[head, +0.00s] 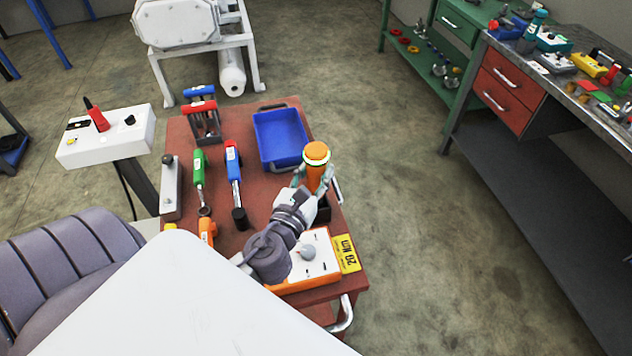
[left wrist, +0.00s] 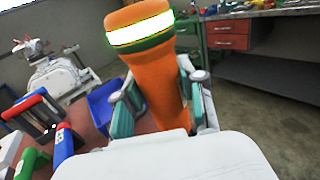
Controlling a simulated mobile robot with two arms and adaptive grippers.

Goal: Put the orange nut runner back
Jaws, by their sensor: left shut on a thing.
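The orange nut runner (head: 317,155) stands upright with a glowing white-green band near its top, at the right side of the red-brown cart (head: 265,214). My left gripper (head: 312,180) is shut on it. In the left wrist view the nut runner (left wrist: 155,75) is between the teal fingers of my left gripper (left wrist: 157,108), tilted slightly. Its lower end is hidden by my gripper in both views. A dark holder (head: 323,211) shows just below my gripper; I cannot tell whether the tool's lower end is inside it. My right gripper is not in view.
A blue tray (head: 281,138) lies behind the gripper. An orange-white control box (head: 308,262) with a yellow label sits in front. The floor right of the cart is clear.

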